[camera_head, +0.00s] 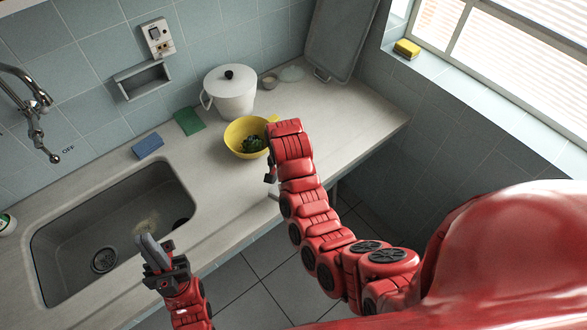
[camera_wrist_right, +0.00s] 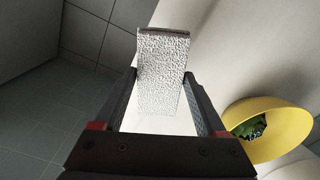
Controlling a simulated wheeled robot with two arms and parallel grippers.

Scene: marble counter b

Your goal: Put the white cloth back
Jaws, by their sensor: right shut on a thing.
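The white cloth (camera_wrist_right: 163,72) shows in the right wrist view as a folded, textured piece. It sits between the fingers of my right gripper (camera_wrist_right: 164,108), which is shut on it. The pale counter lies behind the cloth. In the head view my right arm hides most of the right gripper near the counter's front edge, beside the yellow bowl. My left gripper (camera_head: 155,250) is over the front edge of the sink, and its finger gap is not clear from this angle.
The yellow bowl (camera_head: 235,124) with green contents stands by a white pot (camera_head: 231,101). The sink (camera_head: 65,235) is at left, under a faucet (camera_head: 36,104). A blue sponge (camera_head: 148,146) and green sponge (camera_head: 189,121) lie behind.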

